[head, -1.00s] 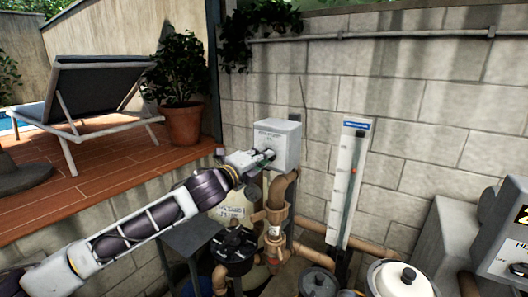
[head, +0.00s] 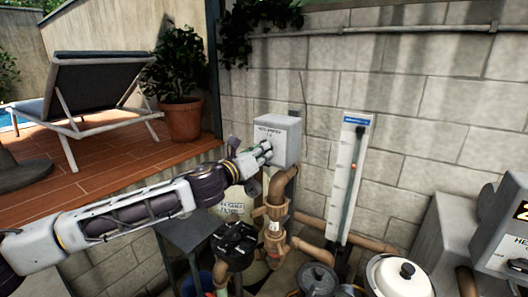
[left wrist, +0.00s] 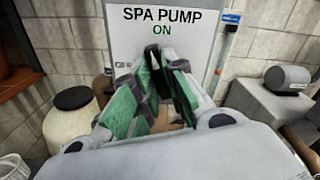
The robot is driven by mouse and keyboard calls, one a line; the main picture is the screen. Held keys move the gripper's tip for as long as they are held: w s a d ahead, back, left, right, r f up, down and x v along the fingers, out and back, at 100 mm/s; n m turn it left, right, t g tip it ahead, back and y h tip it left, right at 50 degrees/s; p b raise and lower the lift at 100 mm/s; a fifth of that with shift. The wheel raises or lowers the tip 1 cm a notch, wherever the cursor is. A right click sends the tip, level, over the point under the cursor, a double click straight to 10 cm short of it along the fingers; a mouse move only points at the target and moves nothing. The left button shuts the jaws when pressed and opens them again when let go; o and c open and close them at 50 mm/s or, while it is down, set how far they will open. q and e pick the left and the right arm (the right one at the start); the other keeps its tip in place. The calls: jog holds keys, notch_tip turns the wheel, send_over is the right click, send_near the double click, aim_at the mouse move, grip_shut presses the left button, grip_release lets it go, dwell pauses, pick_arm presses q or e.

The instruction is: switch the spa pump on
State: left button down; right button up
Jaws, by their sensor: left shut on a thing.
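The spa pump switch box (head: 285,133) is a grey box on the block wall, above brown pipes. In the left wrist view its front (left wrist: 190,48) reads "SPA PUMP", with a green "ON" below. My left gripper (head: 266,151) is at the box's front face, low down. In the left wrist view its green-padded fingers (left wrist: 160,85) are closed around a dark piece, which looks like the switch lever (left wrist: 155,62). The fingers hide most of the lever, so its exact position is hard to tell. My right gripper is not in view.
Brown pipes (head: 276,215) and a black-topped filter tank (head: 235,245) stand below the box. A white gauge board (head: 347,180) leans at the wall to the right. A grey heater unit (head: 505,240) is far right. A potted plant (head: 183,120) stands on the deck.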

pick_arm(q)
jog(key=m, duration=0.4)
jog(key=shift+f+m, duration=0.1)
jog(key=shift+m, duration=0.2)
jog(key=c, duration=1.4)
grip_release()
jog(key=shift+o, duration=0.2)
jog(key=v, duration=0.7)
